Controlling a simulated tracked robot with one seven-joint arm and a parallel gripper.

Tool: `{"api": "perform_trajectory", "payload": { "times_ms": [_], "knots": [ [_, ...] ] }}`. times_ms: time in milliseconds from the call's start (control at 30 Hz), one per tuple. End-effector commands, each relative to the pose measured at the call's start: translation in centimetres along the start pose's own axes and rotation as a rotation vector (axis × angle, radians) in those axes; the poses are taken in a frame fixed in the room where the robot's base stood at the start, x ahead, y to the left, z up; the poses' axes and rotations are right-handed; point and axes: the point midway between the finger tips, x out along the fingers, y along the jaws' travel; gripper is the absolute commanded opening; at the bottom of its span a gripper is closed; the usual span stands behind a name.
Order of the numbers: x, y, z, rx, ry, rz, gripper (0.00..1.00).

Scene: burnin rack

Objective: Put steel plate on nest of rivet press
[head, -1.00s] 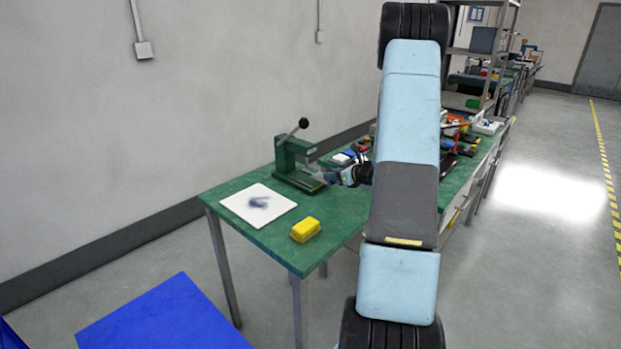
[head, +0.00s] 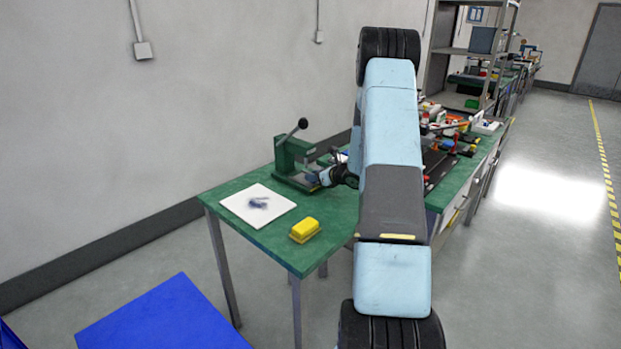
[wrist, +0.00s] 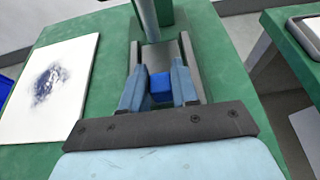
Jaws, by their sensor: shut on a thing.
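The green rivet press (head: 284,158) with its black-knobbed lever stands at the back of the green bench. My gripper (head: 324,178) is at the right of the press base in the head view. In the wrist view my gripper (wrist: 160,85) is shut on a bright blue block (wrist: 161,87), which seems to be the grip of the flat grey steel plate (wrist: 160,55) just beyond it. Dark rails flank the grey plate, under the press's silver ram (wrist: 148,20). I cannot tell whether the plate touches the nest, which is largely hidden.
A white board (head: 235,206) with a dark smudge lies left of the press. A yellow box (head: 305,230) sits near the front bench edge. Tools and parts crowd the bench to the right. A blue surface (head: 160,320) is low at the front left.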

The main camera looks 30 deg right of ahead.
Motion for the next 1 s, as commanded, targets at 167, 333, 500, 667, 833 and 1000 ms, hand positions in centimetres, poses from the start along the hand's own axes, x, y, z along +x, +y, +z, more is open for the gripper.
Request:
{"api": "perform_trajectory", "payload": {
  "times_ms": [167,333,500,667,833,1000],
  "knots": [
    [0.0,0.0,0.1,-0.001,-0.001,-0.001,0.0],
    [0.0,0.0,-0.1,0.0,-0.001,-0.001,0.36],
    [0.0,-0.1,-0.1,0.0,-0.001,-0.001,0.52],
    [0.0,-0.1,-0.1,0.0,-0.001,-0.001,0.55],
    [-0.2,-0.1,0.1,0.0,-0.001,-0.002,0.55],
    [-2.0,-0.1,0.1,0.0,-0.001,-0.003,0.55]
  ]
}}
